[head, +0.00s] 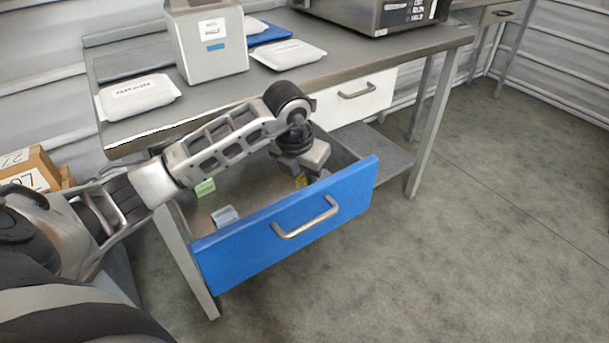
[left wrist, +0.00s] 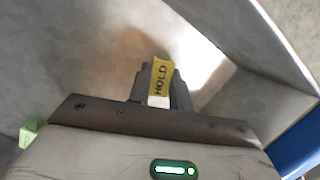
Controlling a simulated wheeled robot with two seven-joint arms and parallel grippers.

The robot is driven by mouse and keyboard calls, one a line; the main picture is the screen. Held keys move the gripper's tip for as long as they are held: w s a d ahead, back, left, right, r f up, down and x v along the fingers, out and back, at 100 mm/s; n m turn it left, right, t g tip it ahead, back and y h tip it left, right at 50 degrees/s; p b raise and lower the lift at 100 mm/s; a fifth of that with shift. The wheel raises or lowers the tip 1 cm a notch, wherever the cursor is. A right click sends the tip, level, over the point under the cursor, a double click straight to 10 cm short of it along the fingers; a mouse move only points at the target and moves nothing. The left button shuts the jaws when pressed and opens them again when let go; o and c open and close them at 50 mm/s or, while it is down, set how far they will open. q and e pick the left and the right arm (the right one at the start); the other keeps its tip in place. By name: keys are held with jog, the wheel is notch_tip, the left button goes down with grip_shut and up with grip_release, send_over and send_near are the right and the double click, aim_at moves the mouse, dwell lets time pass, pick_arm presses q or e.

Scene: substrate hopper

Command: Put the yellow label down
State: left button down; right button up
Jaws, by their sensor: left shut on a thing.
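The yellow label (left wrist: 161,78), marked HOLD, is between the fingers of my left gripper (left wrist: 160,92), which is shut on it. I cannot tell whether the label touches the drawer floor. My right gripper is not in view.
A green label (head: 205,188) and a pale grey-blue item (head: 225,215) lie in the left part of the drawer. The workbench (head: 330,65) above carries white packets (head: 138,96) and a grey hopper (head: 210,50). The drawer's middle floor is bare.

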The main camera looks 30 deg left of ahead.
pick_arm(q)
jog(key=shift+f, duration=0.15)
jog(key=c, duration=1.3)
grip_release()
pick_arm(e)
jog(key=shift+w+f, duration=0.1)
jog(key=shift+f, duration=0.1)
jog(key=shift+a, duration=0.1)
pick_arm(q)
jog(key=shift+r, duration=0.55)
jog(key=p+v, duration=0.2)
jog(key=v, duration=0.9)
jog(key=shift+s+r, duration=0.15)
jog(key=shift+s, duration=0.05)
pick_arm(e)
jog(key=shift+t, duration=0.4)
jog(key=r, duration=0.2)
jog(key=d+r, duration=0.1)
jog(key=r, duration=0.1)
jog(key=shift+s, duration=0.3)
